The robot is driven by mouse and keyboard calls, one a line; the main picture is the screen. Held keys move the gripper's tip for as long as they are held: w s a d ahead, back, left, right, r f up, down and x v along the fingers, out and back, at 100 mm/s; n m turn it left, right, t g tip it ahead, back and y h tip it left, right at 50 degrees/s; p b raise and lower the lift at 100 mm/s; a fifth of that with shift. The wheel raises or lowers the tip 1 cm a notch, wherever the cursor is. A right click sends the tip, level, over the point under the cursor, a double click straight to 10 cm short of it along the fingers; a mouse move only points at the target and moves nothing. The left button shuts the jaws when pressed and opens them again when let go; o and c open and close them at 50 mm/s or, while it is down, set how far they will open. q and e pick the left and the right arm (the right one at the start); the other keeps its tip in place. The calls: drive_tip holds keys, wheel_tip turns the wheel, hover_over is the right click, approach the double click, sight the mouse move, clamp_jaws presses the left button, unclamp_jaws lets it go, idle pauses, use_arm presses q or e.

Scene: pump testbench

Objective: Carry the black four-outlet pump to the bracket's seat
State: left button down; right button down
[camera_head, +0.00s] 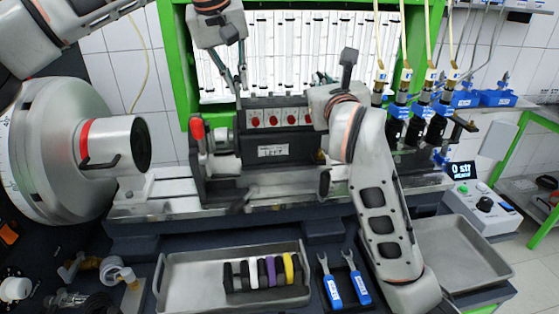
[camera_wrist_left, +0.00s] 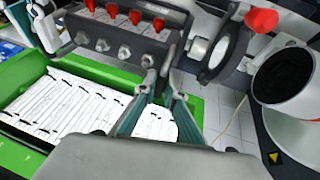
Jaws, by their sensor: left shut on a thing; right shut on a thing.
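The black four-outlet pump (camera_head: 261,132) shows a row of red-capped outlets and a white label in the head view. It is upright in the middle of the bench, and its outlets also show in the wrist view (camera_wrist_left: 110,33). My left gripper (camera_head: 241,86) is shut on the pump's left end; its fingers (camera_wrist_left: 158,78) reach the pump's edge in the wrist view. My right gripper (camera_head: 324,79) is at the pump's right end, shut on it, its grip partly hidden by my wrist. The bracket (camera_head: 200,165) with a red knob stands close left; I cannot tell whether the pump touches its seat.
A large drive with a grey cylinder (camera_head: 117,143) is at left. Blue-fitted hoses (camera_head: 428,98) hang at right. In front are a tray (camera_head: 178,292) holding coloured rings, two blue-handled wrenches (camera_head: 345,287) and an empty tray (camera_head: 464,252). A green-framed lit panel (camera_head: 290,50) is behind.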

use_arm(q)
drive_tip(key=c, duration=2.2)
unclamp_jaws()
drive_tip(key=shift+a, duration=0.3)
use_arm(e)
drive_tip(key=c, duration=2.1)
unclamp_jaws()
drive_tip(key=shift+d, duration=0.3)
use_arm(q)
drive_tip(key=shift+o, duration=0.5)
drive_tip(key=shift+s+d+r, duration=0.1)
drive_tip(key=shift+d, duration=0.05)
use_arm(e)
drive_tip(key=shift+s+a+r, duration=0.1)
use_arm(q)
drive_tip(key=shift+d, duration=0.1)
use_arm(e)
drive_tip(key=shift+a, duration=0.15)
drive_tip(key=shift+s, duration=0.1)
use_arm(q)
drive_tip(key=v, duration=1.1)
drive_tip(key=shift+s+r, duration=0.15)
drive_tip(key=shift+r, duration=0.2)
use_arm(e)
drive_tip(key=s, duration=1.1)
drive_tip(key=shift+s+d, duration=0.25)
drive_tip(key=shift+s, duration=0.15)
